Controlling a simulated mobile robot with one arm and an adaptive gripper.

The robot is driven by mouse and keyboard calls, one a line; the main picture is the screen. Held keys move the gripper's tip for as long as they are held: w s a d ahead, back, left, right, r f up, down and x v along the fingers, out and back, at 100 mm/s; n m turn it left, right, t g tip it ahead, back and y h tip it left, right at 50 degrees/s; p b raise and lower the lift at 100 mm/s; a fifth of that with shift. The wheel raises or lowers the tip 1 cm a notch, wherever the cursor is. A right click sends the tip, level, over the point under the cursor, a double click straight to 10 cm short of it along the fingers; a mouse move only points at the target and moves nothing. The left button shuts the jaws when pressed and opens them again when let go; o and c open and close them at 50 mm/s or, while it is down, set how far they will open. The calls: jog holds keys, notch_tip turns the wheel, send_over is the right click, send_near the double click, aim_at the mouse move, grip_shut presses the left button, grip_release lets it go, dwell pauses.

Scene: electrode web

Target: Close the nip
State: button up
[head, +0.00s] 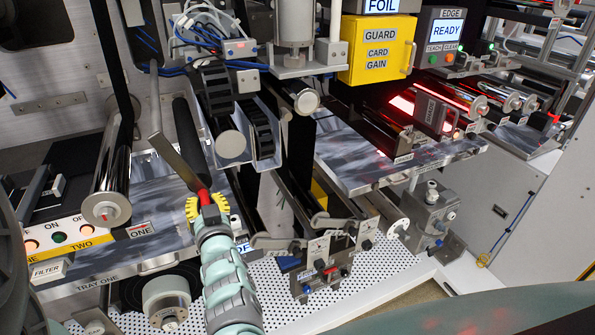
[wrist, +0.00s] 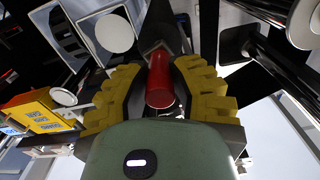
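A flat metal lever (head: 176,160) with a red grip (head: 203,197) slants up and left in the head view. My gripper (head: 207,203), with yellow ribbed pads, is at the red grip. In the wrist view the red grip (wrist: 160,82) stands between the two pads of my gripper (wrist: 158,72), very close to both. Whether the pads press on it cannot be told. The lever's pivot end lies near a dark roller (head: 186,135); no label for the nip can be read.
A shiny roller (head: 113,175) stands left of the lever, above tray one (head: 120,270). A button panel (head: 65,240) is at lower left. Small levers on a bracket (head: 322,250) stand to the right. A yellow guard box (head: 377,50) is at upper right.

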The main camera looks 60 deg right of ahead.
grip_shut()
